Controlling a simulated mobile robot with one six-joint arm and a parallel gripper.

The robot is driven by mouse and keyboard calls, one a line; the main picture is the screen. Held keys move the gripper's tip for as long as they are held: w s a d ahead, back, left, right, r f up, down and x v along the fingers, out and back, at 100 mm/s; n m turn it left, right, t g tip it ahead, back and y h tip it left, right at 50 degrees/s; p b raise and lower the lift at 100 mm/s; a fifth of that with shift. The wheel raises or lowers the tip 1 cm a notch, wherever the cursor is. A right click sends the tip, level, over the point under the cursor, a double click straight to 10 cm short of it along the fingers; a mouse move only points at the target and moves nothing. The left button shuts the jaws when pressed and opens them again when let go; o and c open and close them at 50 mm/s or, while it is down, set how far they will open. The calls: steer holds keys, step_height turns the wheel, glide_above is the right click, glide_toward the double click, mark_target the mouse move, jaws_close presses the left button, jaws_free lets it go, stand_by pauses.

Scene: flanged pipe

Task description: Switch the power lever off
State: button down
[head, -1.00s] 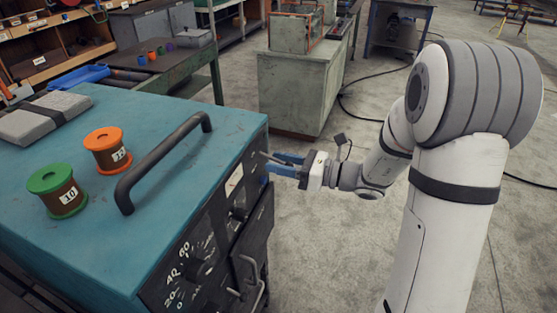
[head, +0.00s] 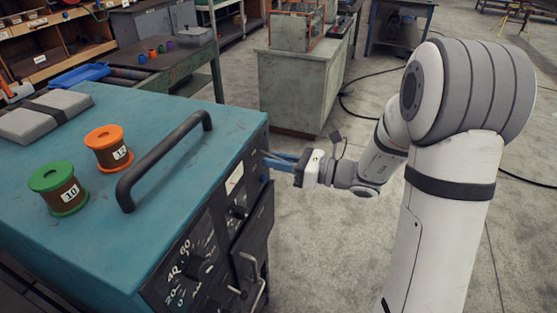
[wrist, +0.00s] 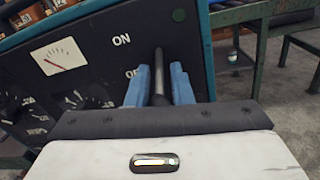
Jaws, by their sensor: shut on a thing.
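The power lever (wrist: 158,88) is a dark rod on the black front panel of a teal cabinet. In the wrist view it stands between the blue fingers of my gripper (wrist: 159,88), right of the white ON label (wrist: 121,40). The OFF label (wrist: 130,72) is partly hidden behind the left finger. My gripper is shut on the lever. In the head view my gripper (head: 279,161) meets the panel near the cabinet's far right corner. There the lever is too small and covered to make out, and its exact angle is unclear.
The cabinet top (head: 215,165) carries a black handle (head: 160,160), an orange spool (head: 108,150), a green spool (head: 60,190) and a grey case (head: 42,118). A meter (wrist: 62,56) and dials (wrist: 85,100) sit left of the lever. Open floor lies right of the cabinet.

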steer(key=f+y+b, duration=0.1)
steer(key=b, duration=0.2)
steer(key=shift+a+t+y, duration=0.15)
steer(key=shift+t+y, duration=0.15)
steer(key=shift+y, duration=0.1)
steer(key=shift+r, duration=0.15)
steer(key=c, duration=1.3)
jaws_free()
